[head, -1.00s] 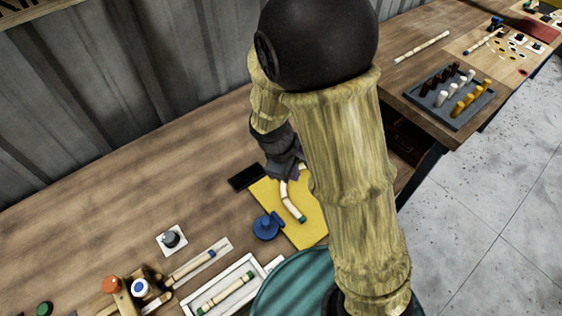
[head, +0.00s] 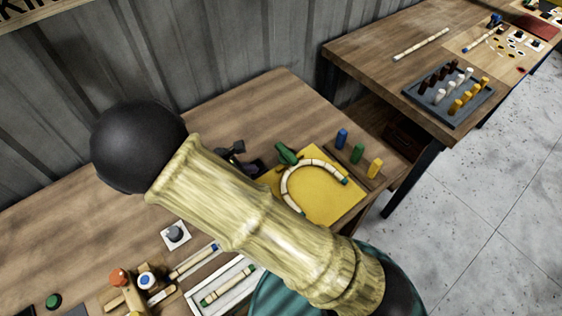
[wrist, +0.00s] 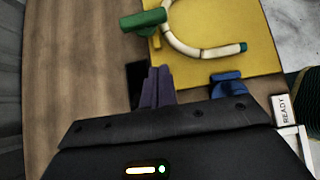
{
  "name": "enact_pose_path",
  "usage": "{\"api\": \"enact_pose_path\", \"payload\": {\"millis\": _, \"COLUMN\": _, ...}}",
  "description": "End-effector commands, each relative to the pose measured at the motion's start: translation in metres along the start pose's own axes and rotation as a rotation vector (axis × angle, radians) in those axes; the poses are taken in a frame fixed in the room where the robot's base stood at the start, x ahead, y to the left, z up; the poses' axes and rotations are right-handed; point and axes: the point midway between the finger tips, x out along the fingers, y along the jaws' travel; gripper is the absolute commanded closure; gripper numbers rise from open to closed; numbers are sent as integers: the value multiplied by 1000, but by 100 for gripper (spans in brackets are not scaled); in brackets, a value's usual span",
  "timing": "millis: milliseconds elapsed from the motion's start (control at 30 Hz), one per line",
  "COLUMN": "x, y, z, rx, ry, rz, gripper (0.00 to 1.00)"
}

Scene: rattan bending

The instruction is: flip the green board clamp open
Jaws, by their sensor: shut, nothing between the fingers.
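The green board clamp (head: 287,153) sits at the far left edge of the yellow board (head: 340,207). In the wrist view the green clamp (wrist: 146,22) shows a bar and a round base at the board's edge. A curved pale rattan piece (head: 290,180) with green ends lies on the board. My gripper (head: 257,166) is beside the board, just left of the green clamp and apart from it. In the wrist view its shut fingers (wrist: 158,70) are empty and point toward the clamp. A blue clamp (wrist: 227,84) is at the board's near edge, hidden in the head view.
Blue, green and yellow pegs (head: 358,153) stand right of the board. A tray (head: 225,285) with a rattan stick, a grey knob (head: 175,233) and an orange-topped part (head: 118,278) are at the near left. Bare tabletop lies behind the clamp.

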Motion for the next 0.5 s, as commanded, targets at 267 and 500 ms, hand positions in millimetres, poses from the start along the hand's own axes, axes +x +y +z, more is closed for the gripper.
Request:
{"api": "enact_pose_path", "payload": {"millis": 267, "x": 30, "y": -1, "z": 2, "rx": 0, "ry": -3, "rz": -5, "gripper": 100}}
{"api": "enact_pose_path", "payload": {"millis": 500, "x": 67, "y": -1, "z": 2, "rx": 0, "ry": -3, "rz": -5, "gripper": 100}}
